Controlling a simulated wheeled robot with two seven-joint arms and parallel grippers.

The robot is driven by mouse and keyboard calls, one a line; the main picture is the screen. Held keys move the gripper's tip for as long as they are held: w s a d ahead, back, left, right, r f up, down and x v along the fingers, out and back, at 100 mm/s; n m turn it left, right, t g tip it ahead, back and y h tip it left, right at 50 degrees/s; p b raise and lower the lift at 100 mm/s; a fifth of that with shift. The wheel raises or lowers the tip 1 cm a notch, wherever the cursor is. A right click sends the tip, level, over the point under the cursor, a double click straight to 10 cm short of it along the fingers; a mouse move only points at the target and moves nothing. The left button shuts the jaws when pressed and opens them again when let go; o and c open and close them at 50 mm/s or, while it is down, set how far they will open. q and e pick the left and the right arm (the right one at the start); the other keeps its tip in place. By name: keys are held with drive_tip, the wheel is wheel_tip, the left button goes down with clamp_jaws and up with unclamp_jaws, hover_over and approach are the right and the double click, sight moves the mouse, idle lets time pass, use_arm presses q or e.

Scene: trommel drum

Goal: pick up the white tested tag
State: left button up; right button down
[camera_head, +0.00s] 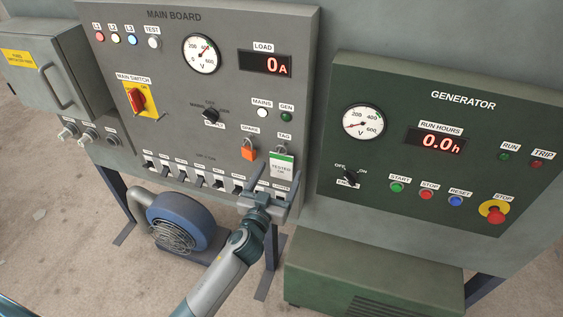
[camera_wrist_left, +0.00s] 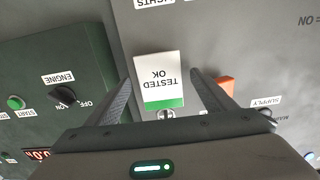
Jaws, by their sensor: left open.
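The white tested tag (camera_head: 281,166), with a green band along its top, hangs under the TAG label on the grey main board. My left gripper (camera_head: 277,178) is open at the tag, its fingers pointing up toward the board. A gap shows on each side of the tag there. My right gripper is not in view.
An orange tag or lock (camera_head: 248,154) hangs just left of the white tag. A row of black breaker switches (camera_head: 200,178) runs below. The green generator panel (camera_head: 440,150) stands to the right. A blue blower (camera_head: 181,222) sits on the floor below the board.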

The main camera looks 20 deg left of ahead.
use_arm(q)
drive_tip(key=shift+w, duration=0.55)
drive_tip(key=c, duration=1.2)
drive_tip(key=shift+o, duration=0.2)
